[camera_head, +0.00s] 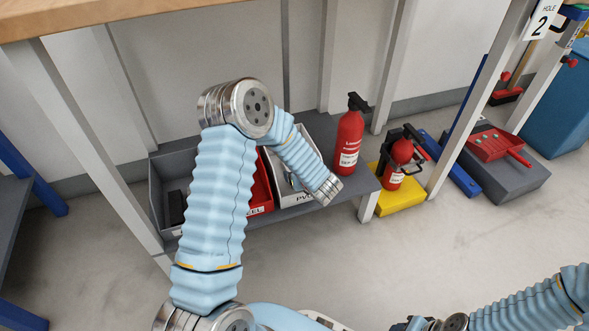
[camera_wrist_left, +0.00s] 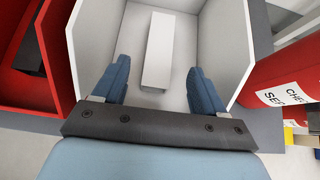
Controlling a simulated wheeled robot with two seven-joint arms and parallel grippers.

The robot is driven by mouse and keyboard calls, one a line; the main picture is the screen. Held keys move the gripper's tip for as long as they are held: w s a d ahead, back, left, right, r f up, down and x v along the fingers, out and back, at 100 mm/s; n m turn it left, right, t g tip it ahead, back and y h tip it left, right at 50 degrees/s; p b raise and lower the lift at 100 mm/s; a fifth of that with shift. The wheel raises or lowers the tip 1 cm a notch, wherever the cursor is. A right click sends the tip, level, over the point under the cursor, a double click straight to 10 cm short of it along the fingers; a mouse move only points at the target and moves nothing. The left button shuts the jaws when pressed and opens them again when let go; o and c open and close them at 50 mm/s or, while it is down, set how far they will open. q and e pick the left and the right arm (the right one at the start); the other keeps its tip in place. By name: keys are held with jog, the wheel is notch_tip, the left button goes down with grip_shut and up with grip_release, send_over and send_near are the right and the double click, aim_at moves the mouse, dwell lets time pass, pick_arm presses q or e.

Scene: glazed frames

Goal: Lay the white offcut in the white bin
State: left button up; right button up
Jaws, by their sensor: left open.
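The white bin (camera_wrist_left: 225,40) fills the middle of the left wrist view. In the head view the white bin (camera_head: 287,201) stands on the low grey shelf, partly covered by my left arm. The white offcut (camera_wrist_left: 158,50), a plain rectangular bar, lies inside the bin on its floor, pointing away from the gripper. My left gripper (camera_wrist_left: 161,88) is open over the near part of the bin, its blue fingers on either side of the offcut's line with clear gaps. The left fingers are hidden in the head view. My right arm shows at the lower right, without its fingers.
A red bin (camera_wrist_left: 57,95) stands directly left of the white one, with a grey bin (camera_head: 157,190) beyond it. A red fire extinguisher (camera_head: 348,143) stands close on the right; another extinguisher (camera_head: 398,160) is on a yellow block (camera_head: 402,200). A wooden tabletop (camera_head: 90,15) lies above.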

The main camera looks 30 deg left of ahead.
pick_arm(q)
jog(key=v, duration=0.4)
jog(key=shift+s+d+r, duration=0.2)
jog(key=shift+d+r, duration=0.05)
